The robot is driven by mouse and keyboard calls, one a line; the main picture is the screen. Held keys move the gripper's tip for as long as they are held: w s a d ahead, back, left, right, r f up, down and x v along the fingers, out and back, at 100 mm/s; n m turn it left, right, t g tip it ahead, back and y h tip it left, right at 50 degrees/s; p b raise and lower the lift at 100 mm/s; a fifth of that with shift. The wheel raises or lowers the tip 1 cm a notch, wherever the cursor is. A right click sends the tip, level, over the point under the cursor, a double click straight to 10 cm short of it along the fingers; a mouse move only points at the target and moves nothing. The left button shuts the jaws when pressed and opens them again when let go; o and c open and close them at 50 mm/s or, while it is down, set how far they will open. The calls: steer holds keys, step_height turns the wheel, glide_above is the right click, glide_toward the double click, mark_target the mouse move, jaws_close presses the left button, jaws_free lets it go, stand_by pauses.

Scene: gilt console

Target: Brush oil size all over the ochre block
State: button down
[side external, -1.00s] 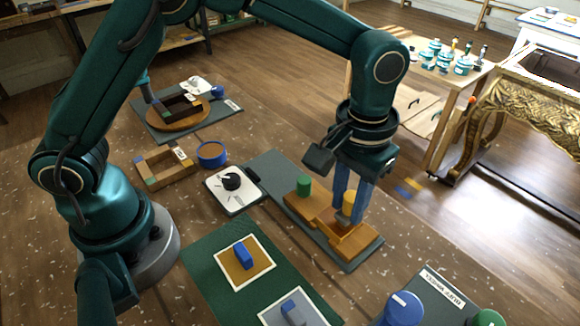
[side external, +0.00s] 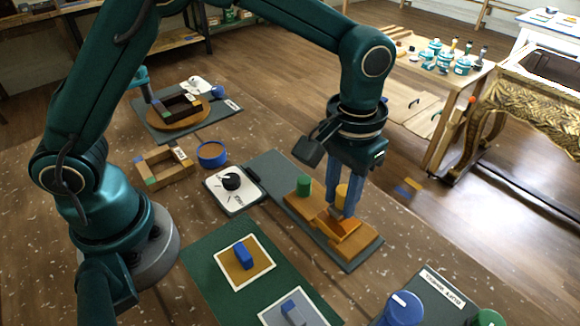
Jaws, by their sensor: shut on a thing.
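My gripper (side external: 343,210) points down over the stepped wooden holder (side external: 365,250) on a grey board. Its blue fingers are shut on a yellow-topped piece (side external: 341,192), partly hidden between them. A tilted orange-brown part (side external: 338,228) shows just below the fingertips; I cannot tell if it belongs to the held piece or the holder. A green cylinder (side external: 304,187) stands upright on the holder's left end. An ochre square with a pale border (side external: 261,257) lies on the green mat with a small blue block (side external: 243,255) on it. I cannot tell which thing is the ochre block.
A dial box (side external: 233,188), a blue round bowl (side external: 212,154) and a wooden frame (side external: 165,167) stand left of the holder. A labelled dark unit (side external: 440,290) is at front right. Bare tabletop lies right of the holder.

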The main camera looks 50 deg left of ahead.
steer(key=shift+a, duration=1.6)
steer(key=shift+d, duration=3.55)
steer(key=shift+s, duration=0.55)
steer(key=shift+a, duration=3.55)
step_height(320, 180, up, 8)
steer(key=shift+f, duration=0.1)
